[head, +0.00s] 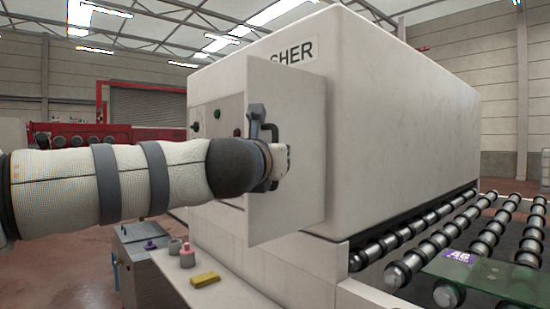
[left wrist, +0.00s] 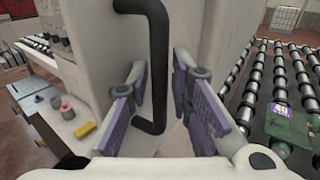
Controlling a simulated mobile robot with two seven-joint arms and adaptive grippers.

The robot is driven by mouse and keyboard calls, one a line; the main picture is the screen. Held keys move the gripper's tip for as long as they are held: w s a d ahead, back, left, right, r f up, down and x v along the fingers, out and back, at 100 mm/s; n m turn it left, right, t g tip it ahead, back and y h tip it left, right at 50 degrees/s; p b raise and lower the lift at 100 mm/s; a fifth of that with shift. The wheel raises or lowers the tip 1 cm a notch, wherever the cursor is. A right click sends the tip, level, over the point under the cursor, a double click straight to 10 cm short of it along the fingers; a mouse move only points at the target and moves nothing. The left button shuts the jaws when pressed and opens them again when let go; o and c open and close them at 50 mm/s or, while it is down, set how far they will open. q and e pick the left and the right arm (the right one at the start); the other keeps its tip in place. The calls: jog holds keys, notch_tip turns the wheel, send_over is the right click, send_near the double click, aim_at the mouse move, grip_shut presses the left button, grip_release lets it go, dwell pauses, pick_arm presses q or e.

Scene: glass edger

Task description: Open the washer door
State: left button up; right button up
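The washer (head: 400,110) is a large white machine with lettering ending in "SHER". Its white door (head: 290,95) stands out at an angle from the panelled front, so it looks partly open. A dark handle (head: 256,114) is on the door, its lower part hidden by my gripper. My left gripper (head: 277,162) is at the handle. In the left wrist view, the dark bar handle (left wrist: 158,40) runs between the two purple-padded fingers of my left gripper (left wrist: 160,66), with a visible gap on each side. The fingers look open. My right gripper is out of view.
A roller conveyor (head: 425,262) with a glass pane (head: 485,275) and purple label lies at the right. A grey cabinet (head: 145,265) stands at the left.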

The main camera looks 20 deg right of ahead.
pick_arm(q)
jog(key=v, duration=1.2)
jog(key=shift+f, duration=0.15)
